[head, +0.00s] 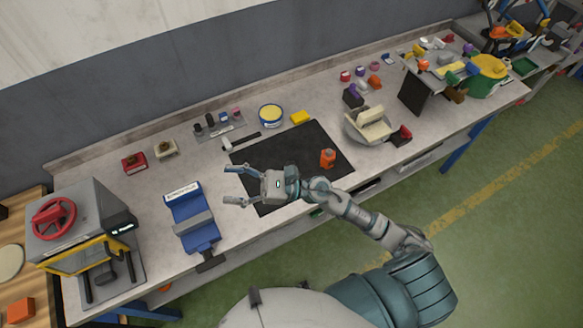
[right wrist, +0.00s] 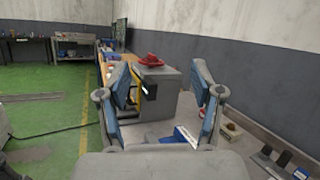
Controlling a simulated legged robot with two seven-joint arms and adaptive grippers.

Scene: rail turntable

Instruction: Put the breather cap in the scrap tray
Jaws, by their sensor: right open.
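I cannot tell for certain which part is the breather cap. A small orange part (head: 327,158) stands on the black mat (head: 270,192), to the right of my right gripper. No tray can be clearly read as the scrap tray; a blue holder with a white label and grey crossbar (head: 203,236) sits left of the mat. My right gripper (head: 232,185) is open and empty over the mat's left edge. In the right wrist view, its two fingers (right wrist: 160,92) are spread with nothing between them. My left gripper is not in view.
A grey press with a red wheel (head: 53,218) stands at the bench's left end. Behind the mat are a round yellow-and-blue tub (head: 271,115), a yellow block (head: 300,117) and a hammer (head: 240,141). A cream fixture on a round base (head: 370,125) stands right.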

